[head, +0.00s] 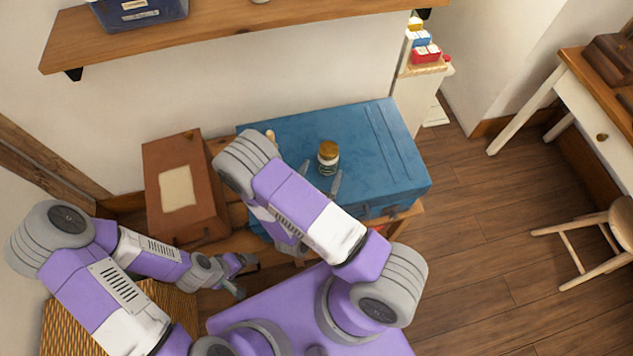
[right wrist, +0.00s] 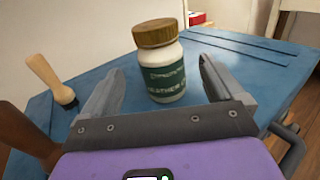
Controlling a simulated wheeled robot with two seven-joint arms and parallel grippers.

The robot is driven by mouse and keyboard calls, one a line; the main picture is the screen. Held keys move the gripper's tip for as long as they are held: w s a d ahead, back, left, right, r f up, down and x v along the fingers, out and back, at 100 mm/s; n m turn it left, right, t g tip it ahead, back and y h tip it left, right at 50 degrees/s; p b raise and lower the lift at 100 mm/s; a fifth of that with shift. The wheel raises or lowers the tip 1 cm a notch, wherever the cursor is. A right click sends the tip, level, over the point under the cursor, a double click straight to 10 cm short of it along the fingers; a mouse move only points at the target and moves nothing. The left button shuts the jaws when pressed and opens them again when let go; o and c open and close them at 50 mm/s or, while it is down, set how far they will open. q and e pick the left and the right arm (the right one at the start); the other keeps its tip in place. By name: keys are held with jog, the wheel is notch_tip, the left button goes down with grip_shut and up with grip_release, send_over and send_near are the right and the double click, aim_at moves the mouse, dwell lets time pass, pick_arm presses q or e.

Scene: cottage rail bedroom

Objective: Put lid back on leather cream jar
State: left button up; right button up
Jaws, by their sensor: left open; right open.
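The leather cream jar (head: 328,168) stands upright on the blue trunk (head: 385,190). In the right wrist view the white jar (right wrist: 165,82) has a dark green label. The brown lid (head: 329,149) sits level on top of the jar; it also shows in the right wrist view (right wrist: 156,32). I cannot tell how tightly it is seated. My right gripper (head: 321,177) is open, with its fingers on either side of the jar, low beside its body; no grip shows. My left gripper (head: 246,277) is open and empty, low near the trunk's front left.
A wooden-handled brush (right wrist: 52,80) stands on the trunk, left of the jar. A brown case (head: 207,204) stands left of the trunk. A wall shelf (head: 250,27) runs above. The trunk's right side is clear.

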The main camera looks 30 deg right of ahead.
jog(key=v, duration=0.4)
dwell(0.6)
